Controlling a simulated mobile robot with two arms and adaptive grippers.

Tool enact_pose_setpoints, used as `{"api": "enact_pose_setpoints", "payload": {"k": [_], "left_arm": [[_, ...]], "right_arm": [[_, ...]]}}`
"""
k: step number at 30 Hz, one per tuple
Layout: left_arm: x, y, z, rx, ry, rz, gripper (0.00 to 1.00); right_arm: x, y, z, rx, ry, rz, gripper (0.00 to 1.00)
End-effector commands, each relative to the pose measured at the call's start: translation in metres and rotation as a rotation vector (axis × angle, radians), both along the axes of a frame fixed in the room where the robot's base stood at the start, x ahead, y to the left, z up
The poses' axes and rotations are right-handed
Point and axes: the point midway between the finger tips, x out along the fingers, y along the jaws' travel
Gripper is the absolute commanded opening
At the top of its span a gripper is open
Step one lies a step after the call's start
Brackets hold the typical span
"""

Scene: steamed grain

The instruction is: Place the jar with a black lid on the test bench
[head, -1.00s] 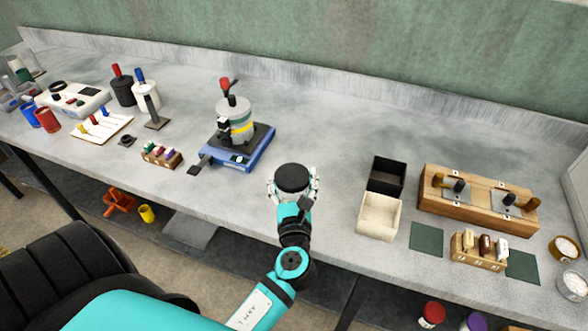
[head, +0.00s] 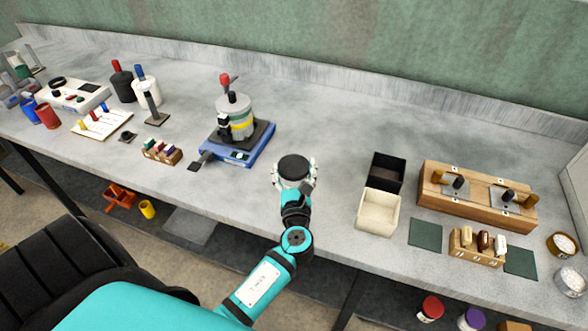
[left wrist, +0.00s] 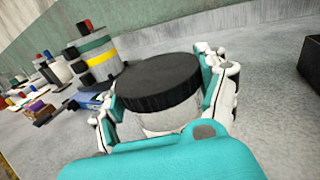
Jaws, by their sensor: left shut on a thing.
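The jar has a black lid (head: 293,167) and a pale body, and it is upright between the fingers of my left gripper (head: 293,180). In the left wrist view the wide black lid (left wrist: 157,82) and the whitish jar body (left wrist: 165,122) show close up, with a finger on each side. My left gripper is shut on the jar, over the front middle of the grey test bench (head: 335,150). Whether the jar's base touches the bench is hidden by the gripper. My right gripper is not in view.
A blue-based device (head: 235,158) with a grey pot (head: 236,118) stands to the left. A black box (head: 386,171) and a cream box (head: 379,212) stand to the right, with a wooden rack (head: 477,195) beyond. The bench behind the jar is clear.

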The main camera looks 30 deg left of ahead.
Motion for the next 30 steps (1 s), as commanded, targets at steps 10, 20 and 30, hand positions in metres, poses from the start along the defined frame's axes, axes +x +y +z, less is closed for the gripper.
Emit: {"api": "enact_pose_setpoints", "payload": {"k": [10, 20, 30], "left_arm": [[0.0, 0.0, -0.002, 0.001, 0.001, 0.0, 0.99], [-0.007, -0.006, -0.001, -0.001, 0.002, -0.002, 0.99], [-0.064, -0.047, -0.003, -0.001, 0.003, -0.001, 0.99]], "right_arm": [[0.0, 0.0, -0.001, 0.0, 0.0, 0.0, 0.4], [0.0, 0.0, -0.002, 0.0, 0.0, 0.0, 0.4], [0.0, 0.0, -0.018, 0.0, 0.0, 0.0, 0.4]]}}
